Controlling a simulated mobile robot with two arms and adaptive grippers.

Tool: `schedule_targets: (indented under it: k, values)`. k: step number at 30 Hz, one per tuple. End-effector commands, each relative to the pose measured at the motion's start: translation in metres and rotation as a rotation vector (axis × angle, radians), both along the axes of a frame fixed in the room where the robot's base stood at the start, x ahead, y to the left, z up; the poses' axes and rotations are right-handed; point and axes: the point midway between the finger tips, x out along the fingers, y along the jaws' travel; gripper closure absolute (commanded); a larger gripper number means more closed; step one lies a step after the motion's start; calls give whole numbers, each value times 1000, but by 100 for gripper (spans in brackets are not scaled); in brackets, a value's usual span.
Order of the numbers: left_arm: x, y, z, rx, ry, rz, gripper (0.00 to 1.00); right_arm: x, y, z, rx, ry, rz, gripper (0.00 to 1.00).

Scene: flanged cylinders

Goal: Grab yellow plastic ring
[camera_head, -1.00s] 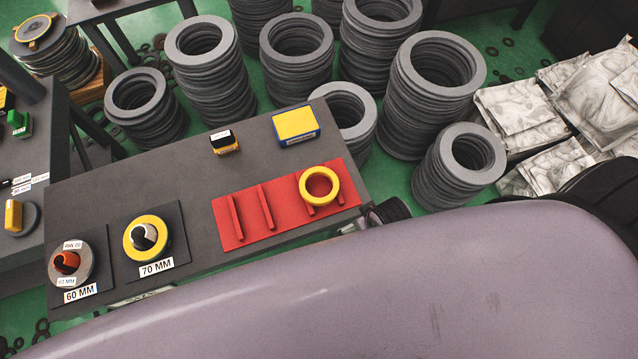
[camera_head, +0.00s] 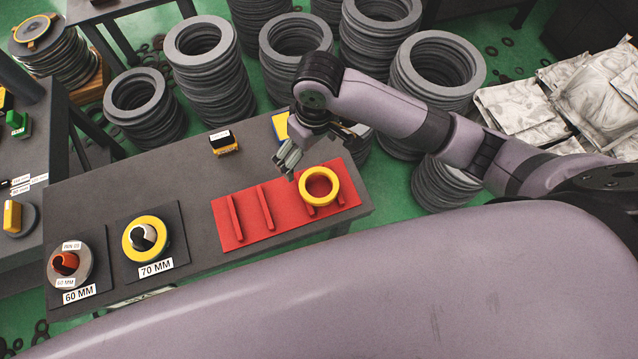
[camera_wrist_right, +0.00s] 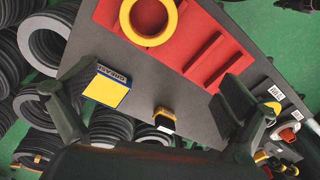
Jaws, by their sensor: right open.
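A yellow plastic ring (camera_head: 319,203) lies at the right end of a red ribbed holder (camera_head: 230,236) on the dark table. My right gripper (camera_head: 288,157) is above the table, up and left of this ring, apart from it. In the right wrist view, its two fingers (camera_wrist_right: 152,105) are wide apart with nothing between them in contact, and the yellow ring (camera_wrist_right: 150,41) is at the top edge, partly cut off. Another yellow ring (camera_head: 132,239) sits around a post on the 70 MM stand. My left gripper is not in view.
A blue-and-yellow box (camera_wrist_right: 108,88) lies near the holder, mostly hidden in the head view. A small yellow-and-black block (camera_head: 224,144) stands beside it. The 60 MM stand (camera_head: 52,246) is at left. Stacks of grey rings (camera_head: 210,75) crowd behind the table (camera_head: 185,165).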

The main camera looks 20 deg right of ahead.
Motion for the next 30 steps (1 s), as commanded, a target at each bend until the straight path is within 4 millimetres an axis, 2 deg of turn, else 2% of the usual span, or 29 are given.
schedule_targets:
  k: [4, 8, 21, 24, 30]
  values:
    - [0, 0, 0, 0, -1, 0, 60, 3, -15, 13, -69, 20, -1, 0]
    - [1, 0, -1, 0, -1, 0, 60, 2, -18, 6, -86, 32, -4, 0]
    - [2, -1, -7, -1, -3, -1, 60, 0, -18, -85, -85, 32, -3, 0]
    - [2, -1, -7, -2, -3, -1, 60, 1, -18, -98, -83, 29, -3, 0]
    - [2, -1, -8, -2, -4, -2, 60, 0, -18, -110, -82, 29, -2, 0]
